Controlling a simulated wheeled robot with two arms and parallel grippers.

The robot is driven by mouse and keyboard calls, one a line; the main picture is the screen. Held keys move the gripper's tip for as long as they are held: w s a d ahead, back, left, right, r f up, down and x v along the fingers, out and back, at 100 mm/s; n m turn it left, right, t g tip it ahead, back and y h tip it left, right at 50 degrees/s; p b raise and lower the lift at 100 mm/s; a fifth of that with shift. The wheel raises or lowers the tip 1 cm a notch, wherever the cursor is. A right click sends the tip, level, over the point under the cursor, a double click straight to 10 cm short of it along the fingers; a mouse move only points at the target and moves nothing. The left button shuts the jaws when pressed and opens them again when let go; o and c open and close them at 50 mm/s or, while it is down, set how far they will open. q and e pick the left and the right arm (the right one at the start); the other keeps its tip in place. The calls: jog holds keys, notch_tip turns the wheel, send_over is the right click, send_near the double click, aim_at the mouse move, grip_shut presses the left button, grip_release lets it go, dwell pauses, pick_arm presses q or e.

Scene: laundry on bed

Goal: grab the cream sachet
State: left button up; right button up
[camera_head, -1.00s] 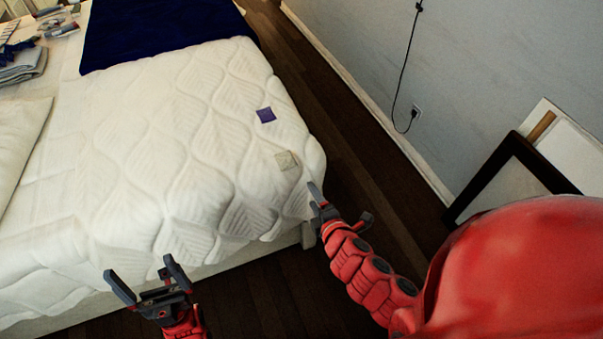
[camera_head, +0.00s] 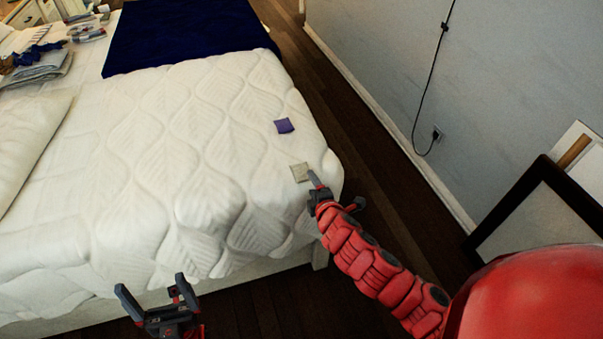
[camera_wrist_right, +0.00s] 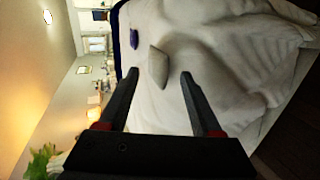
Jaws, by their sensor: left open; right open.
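The cream sachet (camera_head: 299,172) is a small pale square lying on the white quilted bed near its right front corner. It also shows in the right wrist view (camera_wrist_right: 157,67), just beyond and between the fingertips. My right gripper (camera_head: 332,192) is open at the bed's corner, close to the sachet, with one finger near the sachet's edge. In the right wrist view the open jaws (camera_wrist_right: 160,78) are empty. My left gripper (camera_head: 150,290) is open and empty in front of the bed's front edge, away from the sachet.
A purple sachet (camera_head: 284,125) lies behind the cream one on the bed (camera_head: 150,150). A dark blue blanket (camera_head: 185,35) covers the far part. Folded clothes (camera_head: 42,66) lie far left. A dark frame (camera_head: 535,205) leans by the wall at right.

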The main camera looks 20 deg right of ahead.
aim_at(308, 179)
jog(key=shift+x, duration=1.95)
jog(key=shift+a, duration=0.1)
jog(key=shift+c, duration=0.2)
grip_shut()
